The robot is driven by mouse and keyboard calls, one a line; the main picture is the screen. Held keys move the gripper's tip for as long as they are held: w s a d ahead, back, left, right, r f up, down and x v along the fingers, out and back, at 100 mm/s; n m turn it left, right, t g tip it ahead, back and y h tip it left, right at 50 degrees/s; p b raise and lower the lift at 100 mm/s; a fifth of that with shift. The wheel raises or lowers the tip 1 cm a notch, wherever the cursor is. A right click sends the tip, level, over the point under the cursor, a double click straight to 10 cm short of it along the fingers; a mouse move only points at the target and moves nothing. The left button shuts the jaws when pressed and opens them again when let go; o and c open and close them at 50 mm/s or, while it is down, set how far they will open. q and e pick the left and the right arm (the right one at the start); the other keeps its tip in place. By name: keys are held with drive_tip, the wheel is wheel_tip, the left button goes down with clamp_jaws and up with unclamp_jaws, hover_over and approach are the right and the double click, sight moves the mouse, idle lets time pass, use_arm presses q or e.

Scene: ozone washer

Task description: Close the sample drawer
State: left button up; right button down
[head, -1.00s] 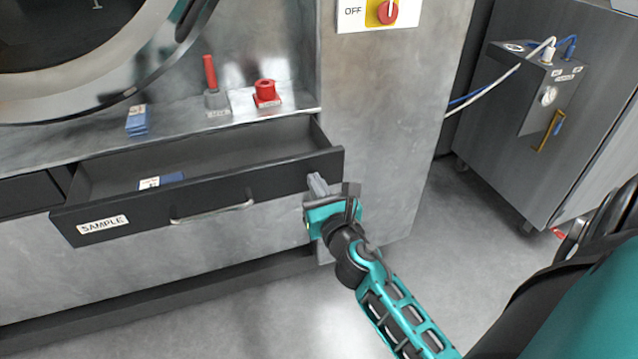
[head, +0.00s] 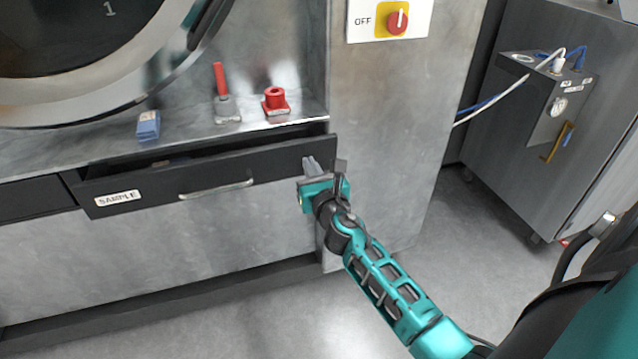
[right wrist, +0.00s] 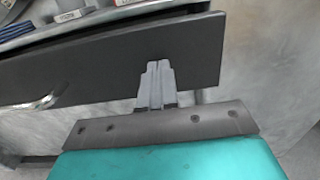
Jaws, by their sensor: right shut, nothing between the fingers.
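The sample drawer (head: 265,168) has a black front with a white SAMPLE label and a metal bar handle (head: 216,190). It stands slightly open, with a narrow dark gap above its front under the steel counter; its inside is mostly hidden. My right gripper (head: 311,165) is shut and empty, its fingertips at the right end of the drawer front. In the right wrist view the fingers (right wrist: 157,75) lie together against the drawer front (right wrist: 190,55), right of the handle (right wrist: 45,102). My left gripper is not in view.
On the counter (head: 190,135) above stand a blue block (head: 148,126), a red-handled tool (head: 221,85) and a red knob-like piece (head: 275,101). A red switch (head: 397,21) is on the steel panel. A grey cabinet (head: 560,120) with cables stands right. The floor before the drawer is clear.

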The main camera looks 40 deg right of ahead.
drive_tip(key=b+x, duration=0.1)
drive_tip(key=x, duration=0.5)
drive_tip(key=shift+w+f, duration=0.1)
drive_tip(key=shift+w, duration=0.05)
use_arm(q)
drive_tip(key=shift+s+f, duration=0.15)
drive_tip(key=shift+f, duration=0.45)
use_arm(e)
drive_tip(key=shift+w+d+r, duration=0.1)
drive_tip(key=shift+w+r, duration=0.05)
drive_tip(key=shift+r, duration=0.15)
drive_tip(key=shift+r, duration=0.1)
